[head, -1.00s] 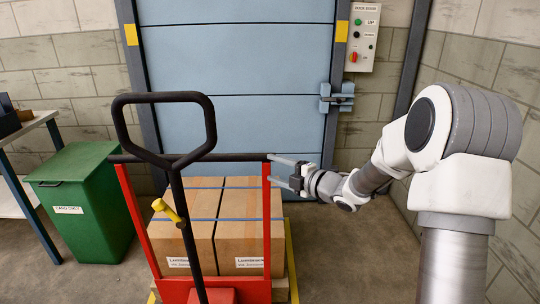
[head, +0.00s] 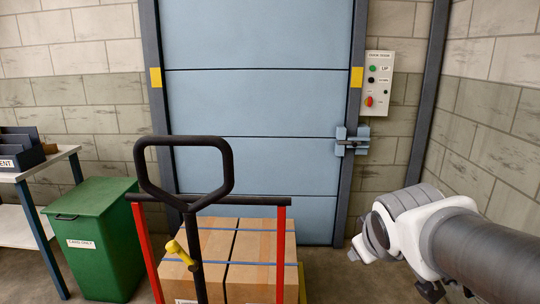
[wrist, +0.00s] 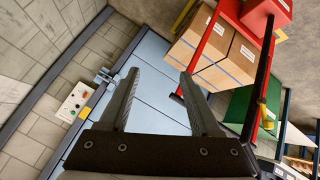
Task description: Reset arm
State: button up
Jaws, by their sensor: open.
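My gripper (wrist: 159,78) shows in the wrist view with its two dark fingers spread and nothing between them. In the head view my arm is folded low at the right, and the fingers cannot be made out there. The red pallet truck (head: 284,255) stands left of my arm, with its black loop handle (head: 228,165) upright. It also shows in the wrist view (wrist: 225,12), beyond the fingertips and apart from them.
Cartons (head: 255,262) sit on the truck. A blue sectional door (head: 262,100) is behind, with a latch (head: 352,142) and control box (head: 379,78) at its right. A green bin (head: 100,235) and a bench (head: 35,170) stand left. Floor between truck and right wall is partly clear.

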jog(key=s+a+f+m+g+y, duration=0.1)
jog(key=s+a+m+g, duration=0.1)
jog(key=s, duration=0.5)
jog(key=s+a+f+m+g+y, duration=0.1)
jog(key=s+f+m, duration=0.1)
jog(key=s, duration=0.4)
notch_tip(320, 180, up, 13)
jog(key=p, duration=1.3)
jog(key=shift+s+a+r, duration=0.15)
jog(key=shift+s+a, duration=0.1)
jog(key=shift+s, duration=0.05)
